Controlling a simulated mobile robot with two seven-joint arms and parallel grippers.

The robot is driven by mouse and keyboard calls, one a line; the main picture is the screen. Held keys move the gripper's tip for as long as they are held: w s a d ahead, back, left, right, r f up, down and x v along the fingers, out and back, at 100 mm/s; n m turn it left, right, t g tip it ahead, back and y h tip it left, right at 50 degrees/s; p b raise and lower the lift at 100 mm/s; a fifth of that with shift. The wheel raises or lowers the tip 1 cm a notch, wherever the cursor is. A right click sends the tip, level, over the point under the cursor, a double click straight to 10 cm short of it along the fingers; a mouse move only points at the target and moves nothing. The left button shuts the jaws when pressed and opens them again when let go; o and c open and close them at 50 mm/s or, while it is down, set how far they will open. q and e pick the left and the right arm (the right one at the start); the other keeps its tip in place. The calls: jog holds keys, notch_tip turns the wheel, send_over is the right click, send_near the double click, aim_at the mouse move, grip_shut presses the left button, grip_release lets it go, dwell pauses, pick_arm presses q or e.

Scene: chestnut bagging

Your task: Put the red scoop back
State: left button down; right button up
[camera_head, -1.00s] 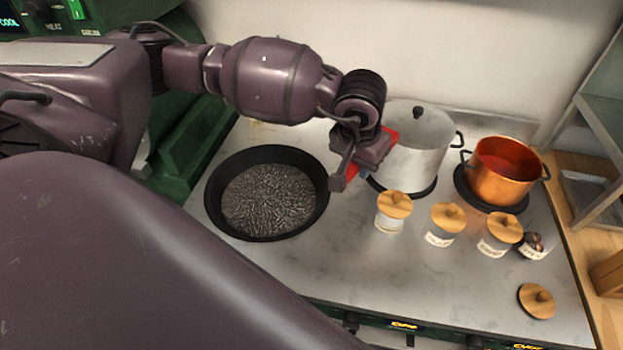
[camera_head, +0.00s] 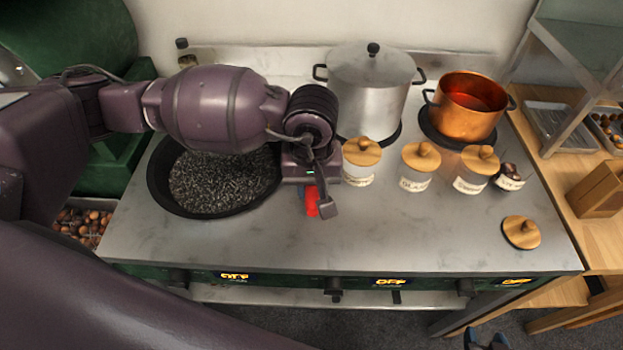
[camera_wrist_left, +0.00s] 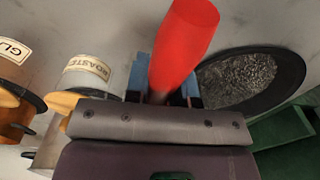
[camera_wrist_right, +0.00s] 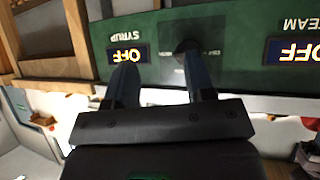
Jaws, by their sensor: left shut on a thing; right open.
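The red scoop (camera_head: 312,203) is in my left gripper (camera_head: 318,198), over the stove top just right of the black pan; only a small red part shows in the head view. In the left wrist view the red handle (camera_wrist_left: 185,40) rises between the blue fingers of my left gripper (camera_wrist_left: 168,85), which are shut on it. The scoop's other end is hidden. My right gripper (camera_wrist_right: 162,85) is open and empty, in front of the green stove front with its OFF displays (camera_wrist_right: 127,53).
The black pan (camera_head: 160,195) of dark grains is on the left. A lidded steel pot (camera_head: 370,85) and copper pot (camera_head: 467,110) stand behind several lidded jars (camera_head: 360,170). A loose wooden lid (camera_head: 521,233) lies at right. The front stove top (camera_head: 400,235) is clear. Chestnuts (camera_head: 82,222) lie at left.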

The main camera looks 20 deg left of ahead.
pick_arm(q)
notch_tip(320, 180, down, 4)
jog(key=shift+r+b, duration=0.1)
jog(key=shift+b, duration=0.55)
notch_tip(320, 180, down, 2)
jog(key=shift+f+b, duration=0.15)
jog(key=shift+b, duration=0.4)
jog(key=shift+f+b, duration=0.3)
jog(key=shift+f, duration=0.3)
pick_arm(e)
notch_tip(320, 180, down, 3)
jog(key=shift+w+a+f, duration=0.1)
jog(key=shift+w+a, duration=0.05)
jog(key=shift+f, duration=0.15)
pick_arm(q)
jog(key=shift+f, duration=0.1)
jog(key=shift+f+b, duration=0.2)
jog(key=shift+b, duration=0.1)
pick_arm(e)
jog(key=shift+s+f, duration=0.35)
jog(key=shift+f, duration=0.15)
pick_arm(q)
jog(key=shift+f, duration=0.2)
pick_arm(e)
jog(key=shift+f, duration=0.15)
